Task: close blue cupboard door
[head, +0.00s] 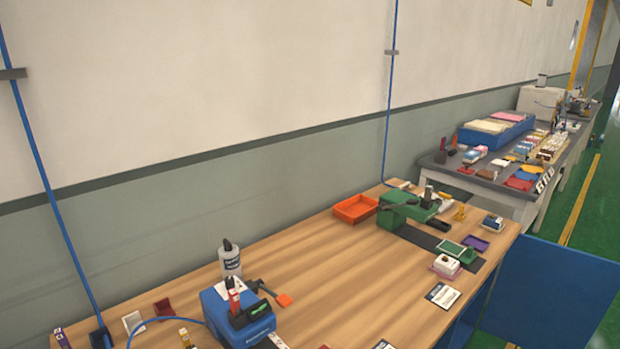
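A flat blue cupboard door (553,292) stands at the lower right in the head view. It sticks out from the front of the wooden workbench, swung open. Part of a blue cupboard body (462,326) shows under the bench's front edge, left of the door. The inside of the cupboard and the door's lower edge are out of view. No handle can be made out on the door. Neither of my grippers is in view.
The wooden workbench (330,262) carries a blue machine (238,318), a green machine (404,210) and an orange tray (356,208). A grey table (500,186) stands behind it. Green floor (592,195) with a yellow line lies open to the right.

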